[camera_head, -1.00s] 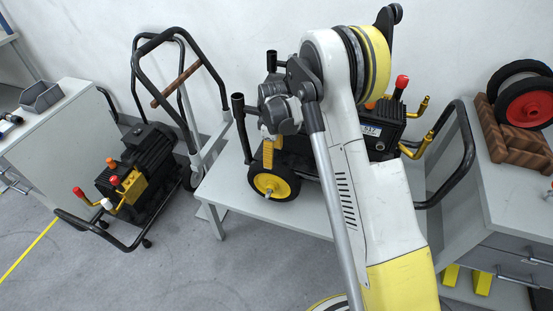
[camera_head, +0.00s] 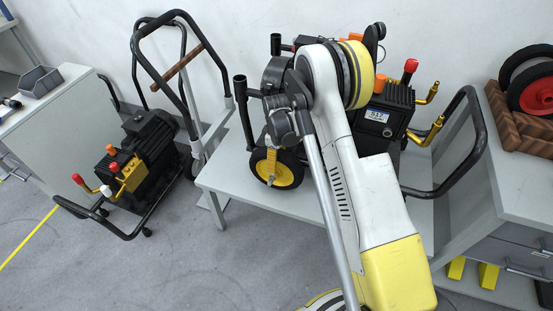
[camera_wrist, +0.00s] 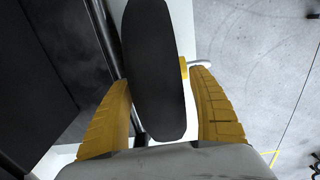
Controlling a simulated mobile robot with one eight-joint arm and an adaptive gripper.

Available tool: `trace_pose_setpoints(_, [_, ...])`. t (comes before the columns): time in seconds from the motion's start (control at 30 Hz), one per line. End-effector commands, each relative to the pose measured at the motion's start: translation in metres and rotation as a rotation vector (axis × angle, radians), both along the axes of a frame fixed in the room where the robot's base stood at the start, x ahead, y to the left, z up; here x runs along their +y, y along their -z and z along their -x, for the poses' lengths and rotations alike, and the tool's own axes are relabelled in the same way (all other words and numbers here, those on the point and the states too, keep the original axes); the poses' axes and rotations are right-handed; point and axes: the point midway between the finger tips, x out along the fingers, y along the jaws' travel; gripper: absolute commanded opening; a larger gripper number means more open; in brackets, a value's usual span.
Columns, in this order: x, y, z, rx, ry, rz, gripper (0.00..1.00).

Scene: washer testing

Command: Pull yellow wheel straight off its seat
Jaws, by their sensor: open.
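The yellow wheel (camera_head: 286,177), with a yellow hub and black tyre, is on the lower left of the black pressure washer (camera_head: 380,112) on the grey table. In the head view my gripper (camera_head: 271,165) reaches down in front of the wheel, with one yellow finger across the hub. In the wrist view the tyre (camera_wrist: 150,60) stands edge-on between my two ribbed yellow fingers, nearer the left one. The fingers are open, with a visible gap on the right side. Contact on the left is unclear. The wheel's seat is hidden.
The grey table (camera_head: 305,210) has free room in front of the wheel. A second washer on a cart (camera_head: 145,160) stands at left. A red wheel (camera_head: 538,96) rests on brown blocks (camera_head: 505,120) at right. The washer's black handle (camera_head: 470,140) juts out right.

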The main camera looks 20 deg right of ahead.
Motion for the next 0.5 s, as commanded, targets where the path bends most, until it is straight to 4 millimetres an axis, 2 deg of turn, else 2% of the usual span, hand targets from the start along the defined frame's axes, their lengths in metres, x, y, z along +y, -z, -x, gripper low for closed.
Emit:
trace_pose_setpoints(0.07, [0.0000, -0.0003, 0.0000, 0.000, 0.000, 0.000, 0.70])
trace_pose_setpoints(0.1, [0.0000, -0.0004, 0.0000, 0.000, 0.000, 0.000, 0.65])
trace_pose_setpoints(0.27, [0.0000, -0.0004, 0.0000, 0.000, 0.000, 0.000, 0.16])
trace_pose_setpoints(0.3, [0.0000, -0.0004, 0.0000, 0.000, 0.000, 0.000, 0.04])
trace_pose_setpoints(0.5, [0.0001, -0.0002, 0.0002, 0.000, 0.000, 0.000, 0.02])
